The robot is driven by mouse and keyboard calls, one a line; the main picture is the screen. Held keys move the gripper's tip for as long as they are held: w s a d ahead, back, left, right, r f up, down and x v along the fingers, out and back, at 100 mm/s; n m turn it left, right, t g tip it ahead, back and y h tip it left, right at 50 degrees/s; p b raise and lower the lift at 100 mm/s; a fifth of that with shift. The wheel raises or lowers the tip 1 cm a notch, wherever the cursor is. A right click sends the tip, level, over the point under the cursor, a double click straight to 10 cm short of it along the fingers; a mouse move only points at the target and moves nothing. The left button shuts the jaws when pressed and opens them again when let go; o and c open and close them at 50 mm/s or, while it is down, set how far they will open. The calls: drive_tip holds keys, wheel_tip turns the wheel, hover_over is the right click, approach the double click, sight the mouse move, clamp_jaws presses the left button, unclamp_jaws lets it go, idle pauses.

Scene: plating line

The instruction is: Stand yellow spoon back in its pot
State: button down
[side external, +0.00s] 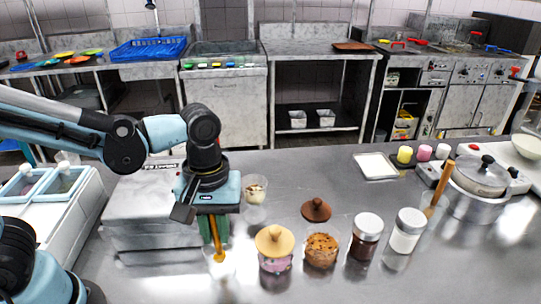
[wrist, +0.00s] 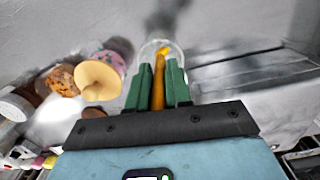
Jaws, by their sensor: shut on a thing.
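My gripper (side external: 214,236) points down over the counter, left of the jars, with its green fingers shut on the yellow spoon (side external: 215,240). In the wrist view the spoon (wrist: 158,82) runs between the fingers (wrist: 158,72), its yellow end away from the palm. A clear pot (side external: 229,268) stands below the gripper; its round rim (wrist: 146,50) also shows in the wrist view. The spoon's lower end appears within the pot's outline. How deep it sits, and whether it touches the bottom, I cannot tell. The fingers hide part of the spoon.
A pink jar with a tan lid (side external: 274,241) stands close right of the pot. A jar of brown food (side external: 322,250) and white-lidded jars (side external: 367,228) follow. A grey box (side external: 150,215) is at left. Another clear pot (side external: 428,222) holds a wooden utensil near the steel cooking pot (side external: 475,205).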

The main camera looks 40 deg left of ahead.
drive_tip(key=shift+f, duration=0.2)
drive_tip(key=c, duration=1)
unclamp_jaws()
drive_tip(key=shift+o, duration=0.2)
drive_tip(key=shift+w+a+r, duration=0.1)
drive_tip(key=shift+r, duration=2.95)
drive_tip(key=shift+w+a+r, duration=0.1)
drive_tip(key=shift+r, duration=2.9)
